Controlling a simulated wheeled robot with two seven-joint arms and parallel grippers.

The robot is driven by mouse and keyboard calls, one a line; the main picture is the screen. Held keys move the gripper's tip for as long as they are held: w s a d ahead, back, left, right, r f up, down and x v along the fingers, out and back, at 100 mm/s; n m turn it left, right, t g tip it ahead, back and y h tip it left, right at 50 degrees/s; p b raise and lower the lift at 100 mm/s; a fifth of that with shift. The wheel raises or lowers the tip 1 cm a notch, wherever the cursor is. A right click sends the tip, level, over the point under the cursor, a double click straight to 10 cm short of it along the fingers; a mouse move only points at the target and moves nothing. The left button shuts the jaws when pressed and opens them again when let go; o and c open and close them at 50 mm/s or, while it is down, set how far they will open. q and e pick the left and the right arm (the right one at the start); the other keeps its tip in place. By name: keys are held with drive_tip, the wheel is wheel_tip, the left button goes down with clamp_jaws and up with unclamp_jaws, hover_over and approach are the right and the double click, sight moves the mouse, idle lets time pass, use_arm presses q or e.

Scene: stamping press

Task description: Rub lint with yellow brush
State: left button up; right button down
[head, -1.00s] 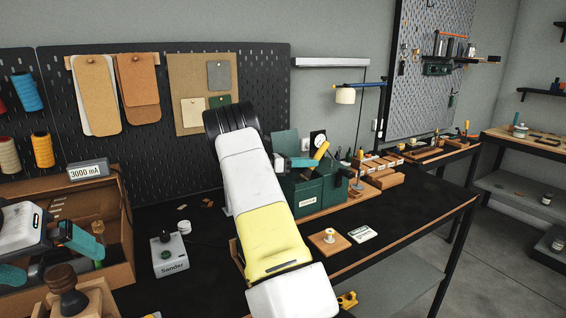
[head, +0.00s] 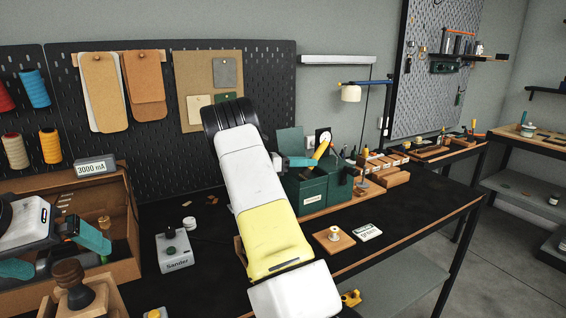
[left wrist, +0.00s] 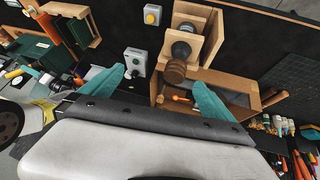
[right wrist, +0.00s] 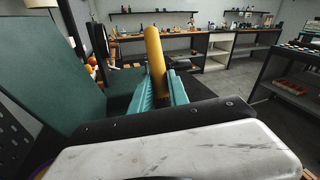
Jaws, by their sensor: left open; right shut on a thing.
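The yellow brush shows as a yellow handle (head: 322,149) above the green box; it also stands upright in the right wrist view (right wrist: 155,62). My right gripper (right wrist: 160,92) is shut on this handle, its teal fingers on either side. In the head view the right gripper (head: 300,162) is at the green box (head: 310,190), largely behind my own arm. The brush's lower end is hidden. My left gripper (left wrist: 165,92) is open and empty near the wooden box at the left; it also shows in the head view (head: 55,250). I cannot make out the lint for certain.
A grey Sander box (head: 175,255) stands mid-bench, with small brown scraps (head: 211,198) behind it. A wooden box (head: 120,215) and a dark round-topped tool (head: 72,285) are at the left. A small wooden block with a spool (head: 334,238) lies at the right.

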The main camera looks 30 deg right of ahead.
idle(0.4)
drive_tip(key=shift+s+a, duration=0.1)
drive_tip(key=shift+a, duration=1.1)
drive_tip(key=shift+r, duration=0.1)
drive_tip(key=shift+r, duration=2.95)
drive_tip(key=shift+r, duration=1.5)
